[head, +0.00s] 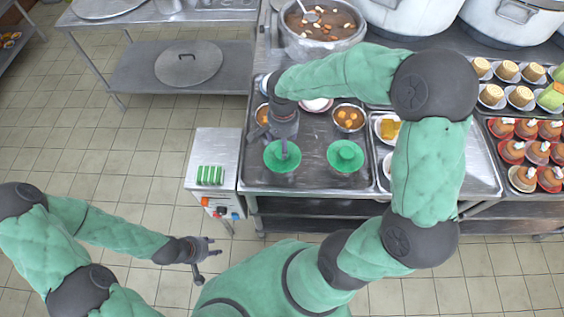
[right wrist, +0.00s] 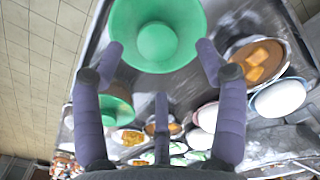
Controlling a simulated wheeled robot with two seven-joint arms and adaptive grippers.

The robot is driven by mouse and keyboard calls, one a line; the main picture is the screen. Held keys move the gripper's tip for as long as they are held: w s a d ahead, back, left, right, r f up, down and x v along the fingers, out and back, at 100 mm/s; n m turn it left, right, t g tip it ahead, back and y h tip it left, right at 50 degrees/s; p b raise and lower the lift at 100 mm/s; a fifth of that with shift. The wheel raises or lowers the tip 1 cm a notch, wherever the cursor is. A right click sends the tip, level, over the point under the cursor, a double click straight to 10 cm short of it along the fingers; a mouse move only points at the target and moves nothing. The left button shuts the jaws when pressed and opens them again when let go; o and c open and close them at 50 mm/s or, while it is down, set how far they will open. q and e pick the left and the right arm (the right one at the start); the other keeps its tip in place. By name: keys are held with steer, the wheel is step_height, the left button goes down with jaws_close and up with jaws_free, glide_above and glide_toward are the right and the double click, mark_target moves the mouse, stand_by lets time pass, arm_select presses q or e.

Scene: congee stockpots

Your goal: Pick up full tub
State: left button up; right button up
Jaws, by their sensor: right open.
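Two round green-topped tubs stand side by side at the front of the steel counter: a left tub (head: 276,163) and a right tub (head: 345,156). I cannot tell which one is full. My right gripper (head: 284,150) is over the left tub and partly hides it. In the right wrist view the left tub (right wrist: 156,40) shows large, at the open fingertips of the right gripper (right wrist: 161,48); contact is not clear. The right tub (right wrist: 117,108) is lower left there, partly behind a finger. My left gripper (head: 207,260) is open and empty over the floor, away from the counter.
Bowls with orange cubes (head: 348,117) stand behind the tubs. A large stockpot (head: 320,45) is at the back. A tray of desserts (head: 525,155) is at right. A green striped block (head: 210,175) lies on the side stand left of the tubs.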

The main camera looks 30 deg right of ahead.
mark_target(282, 162)
step_height(282, 162, down, 5)
steer(key=shift+s+a+b, duration=0.15)
steer(key=shift+b, duration=0.65)
jaws_close()
